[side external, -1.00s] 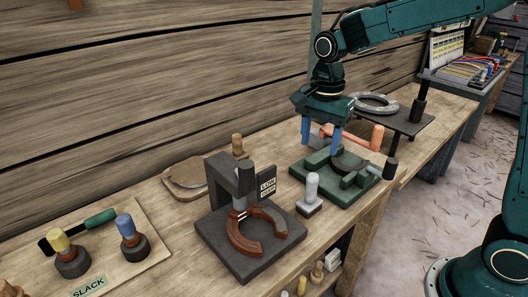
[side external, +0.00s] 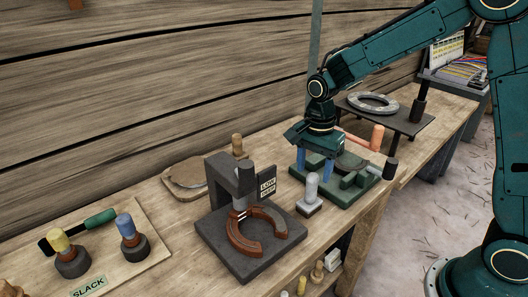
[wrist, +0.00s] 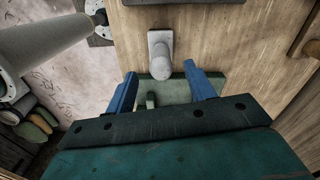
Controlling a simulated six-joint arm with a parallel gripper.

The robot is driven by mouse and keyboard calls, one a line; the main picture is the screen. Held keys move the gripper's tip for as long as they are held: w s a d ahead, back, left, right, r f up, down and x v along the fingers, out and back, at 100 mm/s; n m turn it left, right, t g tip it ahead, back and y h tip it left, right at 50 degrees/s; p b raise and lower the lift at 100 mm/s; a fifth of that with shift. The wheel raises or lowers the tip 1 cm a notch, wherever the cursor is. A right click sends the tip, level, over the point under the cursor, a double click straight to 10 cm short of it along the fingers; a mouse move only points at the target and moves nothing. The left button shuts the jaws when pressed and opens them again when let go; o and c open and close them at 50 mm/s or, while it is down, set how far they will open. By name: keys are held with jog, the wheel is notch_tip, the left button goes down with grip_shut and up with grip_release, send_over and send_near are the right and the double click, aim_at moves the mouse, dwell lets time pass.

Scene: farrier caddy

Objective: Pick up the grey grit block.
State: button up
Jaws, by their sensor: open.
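The grey grit block (side external: 309,205) appears to be the light grey piece with a flat base and an upright rounded handle, standing on the wooden bench. In the wrist view the grit block (wrist: 160,44) is just ahead of my fingertips, roughly centred between them. My gripper (side external: 314,172) points down with its blue fingers open and empty, just behind the block and low over the green fixture. The two spread fingers also show in the wrist view (wrist: 161,78). The gap between fingers and block cannot be judged exactly.
The green fixture (side external: 350,192) stands right of the block, with an orange-handled tool (side external: 376,138) behind. A dark stand (side external: 222,232) holding a brown horseshoe (side external: 240,238) is close on the left. A raised plate with a grey ring (side external: 373,103) is farther right. The bench front edge is near.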

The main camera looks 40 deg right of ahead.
aim_at(312, 185)
jog(key=shift+f, duration=0.6)
jog(key=shift+f, duration=0.1)
jog(key=shift+d+f, duration=0.15)
jog(key=shift+f, duration=2.35)
jog(key=shift+c, duration=0.4)
grip_shut()
